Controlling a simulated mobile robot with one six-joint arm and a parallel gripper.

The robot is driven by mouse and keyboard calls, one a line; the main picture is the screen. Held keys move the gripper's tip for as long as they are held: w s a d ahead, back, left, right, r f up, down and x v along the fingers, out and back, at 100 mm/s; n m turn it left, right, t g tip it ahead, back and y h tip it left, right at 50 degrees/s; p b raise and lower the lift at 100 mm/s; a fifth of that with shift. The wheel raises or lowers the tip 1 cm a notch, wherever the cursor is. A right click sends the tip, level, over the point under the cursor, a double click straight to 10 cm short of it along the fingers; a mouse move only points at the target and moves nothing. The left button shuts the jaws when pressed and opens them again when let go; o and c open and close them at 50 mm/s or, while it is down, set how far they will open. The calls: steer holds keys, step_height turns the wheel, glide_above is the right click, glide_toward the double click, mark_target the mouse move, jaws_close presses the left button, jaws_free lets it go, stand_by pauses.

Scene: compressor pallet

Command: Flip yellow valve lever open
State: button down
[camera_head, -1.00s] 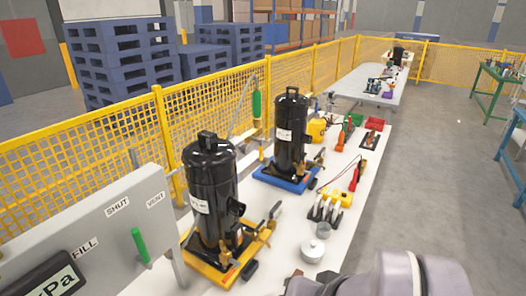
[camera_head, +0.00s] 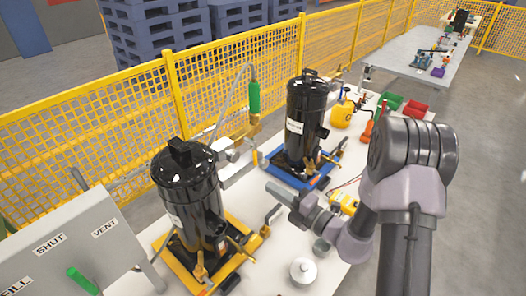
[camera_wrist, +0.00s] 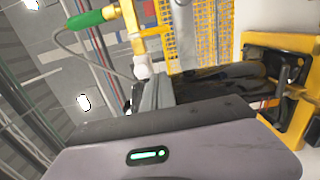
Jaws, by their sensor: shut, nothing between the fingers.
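A yellow valve piece (camera_wrist: 132,32) shows at the top of the wrist view, joined to a green handle (camera_wrist: 85,20) and a pale fitting below it. In the head view the yellow valve piece (camera_head: 255,119) sits just under the upright green handle (camera_head: 253,96), between the two compressors. I cannot tell the lever apart from the valve body. My gripper (camera_wrist: 157,84) is shut and empty, its fingers close to the pale fitting and seemingly just short of it. In the head view my arm reaches in from the right; its fingertips are hard to make out.
A black compressor (camera_head: 186,180) on a yellow base stands in front, and another (camera_head: 304,112) on a blue base behind. A panel (camera_head: 60,258) marked SHUT and VENT has a green lever. A yellow mesh fence (camera_head: 110,135) runs behind; a metal lid (camera_head: 303,270) lies in front.

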steer(key=w+a+b, duration=0.2)
steer(key=w+a, duration=0.2)
steer(key=w, duration=0.6)
steer(key=shift+w+a+f+m, duration=0.15)
steer(key=shift+w+m, duration=0.15)
steer(key=shift+w, duration=0.1)
